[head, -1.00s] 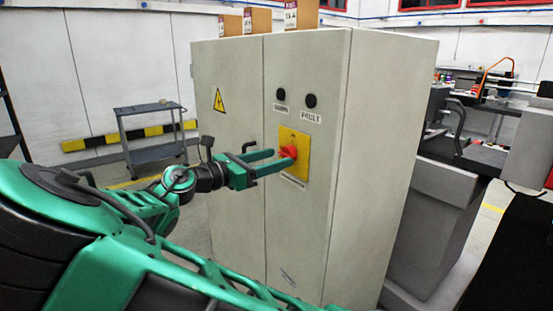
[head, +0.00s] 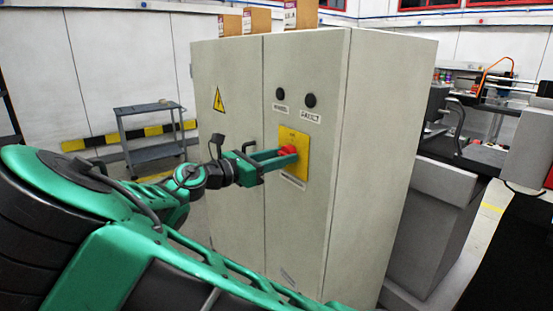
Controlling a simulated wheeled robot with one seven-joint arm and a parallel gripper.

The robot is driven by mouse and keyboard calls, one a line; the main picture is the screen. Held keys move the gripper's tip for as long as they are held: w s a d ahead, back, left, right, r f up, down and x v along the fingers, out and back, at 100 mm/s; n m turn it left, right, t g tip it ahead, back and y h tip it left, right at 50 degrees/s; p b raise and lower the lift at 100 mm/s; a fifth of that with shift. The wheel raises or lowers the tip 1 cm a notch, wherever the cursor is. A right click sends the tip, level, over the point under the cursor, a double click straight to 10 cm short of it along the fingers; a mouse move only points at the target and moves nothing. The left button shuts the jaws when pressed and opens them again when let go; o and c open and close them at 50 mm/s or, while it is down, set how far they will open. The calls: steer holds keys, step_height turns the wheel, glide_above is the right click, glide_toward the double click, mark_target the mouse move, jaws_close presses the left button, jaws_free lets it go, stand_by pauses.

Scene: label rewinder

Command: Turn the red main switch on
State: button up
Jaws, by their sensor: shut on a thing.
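The red main switch (head: 289,150) sits on a yellow plate (head: 302,163) on the front of the grey electrical cabinet (head: 230,80). My green gripper (head: 284,156) reaches it from the left, its two fingers on either side of the red knob. The gripper is shut on the knob. The fingers hide part of the knob, so its exact turn position is hard to read.
Two dark round indicators (head: 310,100) with labels sit above the plate. A grey cart (head: 150,130) stands against the back wall at left. Grey machinery (head: 440,190) stands right of the cabinet. Boxes (head: 300,14) rest on the cabinet top.

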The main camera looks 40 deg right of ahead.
steer(key=shift+w+m, duration=0.15)
steer(key=shift+m, duration=0.15)
steer(key=m, duration=0.3)
steer(key=shift+m, duration=0.3)
steer(key=m, duration=0.4)
steer(key=shift+m, duration=0.3)
steer(key=m, duration=0.8)
steer(key=shift+m, duration=0.3)
steer(key=shift+f+m, duration=0.1)
steer(key=shift+m, duration=0.2)
steer(key=o, duration=1)
steer(key=shift+o, duration=0.2)
steer(key=a, duration=1)
steer(key=shift+a, duration=0.35)
